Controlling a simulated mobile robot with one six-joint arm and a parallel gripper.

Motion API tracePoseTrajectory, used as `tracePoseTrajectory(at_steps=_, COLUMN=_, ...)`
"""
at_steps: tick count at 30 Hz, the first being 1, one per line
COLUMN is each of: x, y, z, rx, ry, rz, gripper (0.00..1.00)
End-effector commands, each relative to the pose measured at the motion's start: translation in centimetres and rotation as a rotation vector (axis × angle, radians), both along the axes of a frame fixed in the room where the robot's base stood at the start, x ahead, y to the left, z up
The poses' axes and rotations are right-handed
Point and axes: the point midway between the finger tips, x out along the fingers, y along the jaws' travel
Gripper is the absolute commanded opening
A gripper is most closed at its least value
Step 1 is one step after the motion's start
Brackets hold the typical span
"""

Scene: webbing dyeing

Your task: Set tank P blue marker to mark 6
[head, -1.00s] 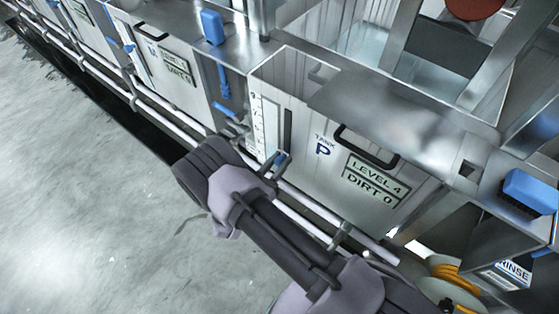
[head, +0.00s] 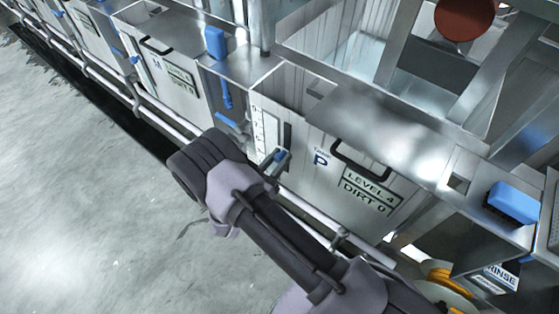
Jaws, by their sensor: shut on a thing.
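Tank P (head: 300,168) is a grey metal tank with a blue "P" label and a display reading LEVEL 4, DIRT 0. On the left of its front is a white scale (head: 258,130) with small numbers, of which the top one looks like 9. Right of the scale is a dark vertical slot (head: 288,134). The blue marker (head: 281,154) is in the lower part of the slot. My gripper (head: 279,161) is shut on the marker, coming from the lower left. My wrist hides the area left of it; the exact mark is too small to read.
A black handle (head: 360,158) sticks out right of the slot. White pipes (head: 315,215) run below the tank front. Another tank (head: 165,75) with a blue marker stands at upper left. A blue block (head: 513,202) lies at right. The floor at left is clear.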

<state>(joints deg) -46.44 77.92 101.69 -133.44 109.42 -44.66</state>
Motion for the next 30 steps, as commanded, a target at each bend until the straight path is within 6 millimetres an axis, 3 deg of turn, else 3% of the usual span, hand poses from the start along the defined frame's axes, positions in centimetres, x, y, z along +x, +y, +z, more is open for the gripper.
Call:
tracePoseTrajectory(at_steps=7, x=0.0, y=0.0, z=-0.2, rx=-0.001, ry=0.001, rz=0.0, gripper=0.0)
tracePoseTrajectory(at_steps=8, x=0.0, y=0.0, z=-0.2, rx=-0.001, ry=0.001, rz=0.0, gripper=0.34)
tracePoseTrajectory(at_steps=10, x=0.0, y=0.0, z=-0.2, rx=-0.001, ry=0.001, rz=0.0, gripper=0.48)
tracePoseTrajectory(at_steps=11, x=0.0, y=0.0, z=-0.2, rx=-0.001, ry=0.001, rz=0.0, gripper=0.5)
tracePoseTrajectory(at_steps=22, x=-0.5, y=0.5, z=-0.1, rx=-0.001, ry=0.001, rz=0.002, gripper=0.5)
tracePoseTrajectory(at_steps=26, x=-2.7, y=2.0, z=0.0, rx=-0.002, ry=0.001, rz=0.006, gripper=0.5)
tracePoseTrajectory(at_steps=30, x=-6.3, y=4.6, z=0.1, rx=-0.001, ry=0.001, rz=0.007, gripper=0.5)
